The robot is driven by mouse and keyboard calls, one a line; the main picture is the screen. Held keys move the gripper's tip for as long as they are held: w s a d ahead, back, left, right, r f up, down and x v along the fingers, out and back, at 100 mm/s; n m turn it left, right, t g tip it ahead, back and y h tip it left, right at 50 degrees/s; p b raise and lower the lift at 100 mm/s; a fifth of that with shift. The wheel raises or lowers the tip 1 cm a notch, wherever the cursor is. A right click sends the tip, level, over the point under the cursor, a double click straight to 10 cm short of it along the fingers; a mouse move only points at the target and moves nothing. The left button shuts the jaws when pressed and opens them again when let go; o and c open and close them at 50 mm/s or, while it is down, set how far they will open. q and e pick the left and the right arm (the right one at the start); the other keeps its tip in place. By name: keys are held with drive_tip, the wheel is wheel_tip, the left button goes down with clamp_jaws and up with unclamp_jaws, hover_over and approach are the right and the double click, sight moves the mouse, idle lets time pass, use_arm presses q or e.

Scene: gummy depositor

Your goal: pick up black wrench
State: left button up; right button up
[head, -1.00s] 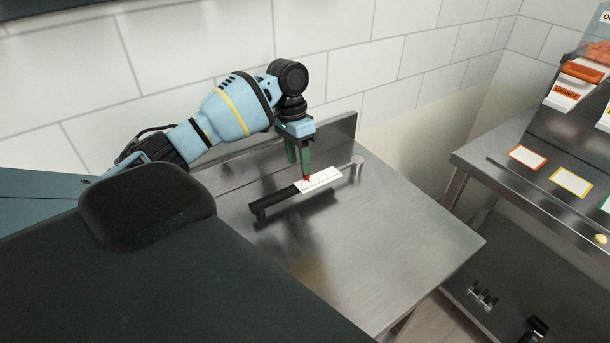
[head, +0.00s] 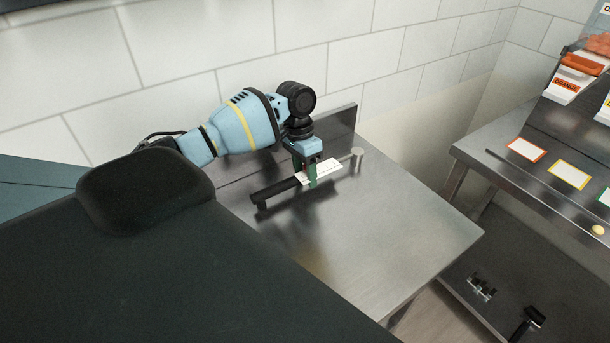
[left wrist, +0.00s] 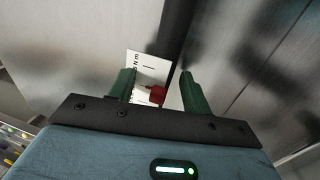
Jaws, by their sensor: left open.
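The black wrench (head: 275,190) lies on the steel table, its dark handle pointing lower left. A white marked plate (head: 322,170) lies along it, and a round grey end (head: 357,154) shows at the upper right. My left gripper (head: 305,172) is open over the middle of the wrench, its green fingers on either side. In the left wrist view, the dark bar of the wrench (left wrist: 177,30) runs down between the open fingers of the gripper (left wrist: 156,76). A red piece (left wrist: 157,94) and the lettered white plate (left wrist: 147,66) also show there. My right gripper is not in view.
The steel table (head: 390,235) is clear in front of the wrench. A raised back panel (head: 340,128) and the tiled wall stand close behind my gripper. At right is another steel bench (head: 480,152) with labels, and dark items lie on its lower shelf (head: 500,285).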

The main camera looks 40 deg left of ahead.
use_arm(q)
drive_tip(key=shift+d+f, duration=0.1)
drive_tip(key=shift+f, duration=0.45)
clamp_jaws()
drive_tip(key=shift+r, duration=0.1)
wheel_tip(320, 180, up, 10)
idle(0.4)
drive_tip(key=c, duration=0.6)
unclamp_jaws()
drive_tip(key=shift+c, duration=0.2)
clamp_jaws()
